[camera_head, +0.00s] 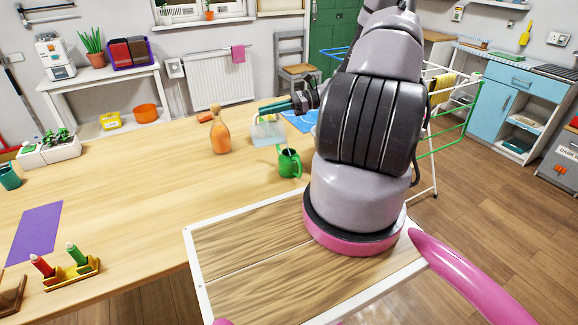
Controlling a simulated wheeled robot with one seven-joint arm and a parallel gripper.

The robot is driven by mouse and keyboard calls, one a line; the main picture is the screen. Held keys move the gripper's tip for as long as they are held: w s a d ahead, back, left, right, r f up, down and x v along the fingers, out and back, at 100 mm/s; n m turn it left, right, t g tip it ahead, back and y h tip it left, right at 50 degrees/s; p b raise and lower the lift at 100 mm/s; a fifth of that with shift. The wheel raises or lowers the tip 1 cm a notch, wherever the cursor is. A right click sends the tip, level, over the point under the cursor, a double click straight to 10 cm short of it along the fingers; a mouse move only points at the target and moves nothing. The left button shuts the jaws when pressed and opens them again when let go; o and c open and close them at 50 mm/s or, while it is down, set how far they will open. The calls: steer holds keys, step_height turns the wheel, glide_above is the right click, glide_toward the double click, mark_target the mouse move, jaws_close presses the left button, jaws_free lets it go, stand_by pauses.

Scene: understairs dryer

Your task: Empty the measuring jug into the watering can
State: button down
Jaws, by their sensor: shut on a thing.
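The measuring jug (268,133) is a clear, pale vessel over the far middle of the wooden table. My gripper (277,109) is shut on it near its top, with its dark green fingers coming in from the right. The jug looks roughly upright; its contents and whether it touches the table cannot be told. The green watering can (289,163) stands on the table just nearer and slightly right of the jug, with its handle to the right. My arm covers the area to the right of the can.
An orange bottle (220,132) stands left of the jug. A blue mat (301,121) lies behind, partly hidden by my arm. A purple mat (36,231) and a yellow holder with coloured pegs (71,274) are at the left. The table's middle left is clear. A drying rack (455,122) stands right.

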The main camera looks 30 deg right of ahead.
mark_target(256, 116)
steer(key=shift+d+r, duration=0.1)
steer(key=shift+d, duration=0.15)
steer(key=shift+a, duration=0.3)
steer(key=a+h, duration=0.1)
steer(key=a+f+h, duration=0.1)
steer(key=a, duration=0.1)
steer(key=w+a+f+g+h, duration=0.1)
steer(key=shift+a, duration=0.15)
steer(key=shift+w+a+f+h, duration=0.1)
steer(key=shift+a+f+h, duration=0.2)
steer(key=shift+h, duration=0.1)
steer(key=shift+d+f, duration=0.1)
steer(key=shift+d, duration=0.05)
steer(key=shift+w+a+f+g+h+b, duration=0.55)
steer(key=shift+a+f+h+b, duration=0.7)
steer(key=shift+a+f+h, duration=0.85)
steer(key=shift+w+a+f+g+h+b, duration=0.45)
steer(key=shift+a+f+h+b, duration=1)
steer(key=shift+f, duration=0.9)
steer(key=shift+w+a+f+g+h+b, duration=0.55)
steer(key=shift+a+f+h+b, duration=0.45)
steer(key=shift+a+f+h, duration=1.05)
steer(key=shift+s+d+f+h, duration=0.1)
steer(key=shift+d+f+h, duration=0.1)
steer(key=shift+f+h, duration=0.1)
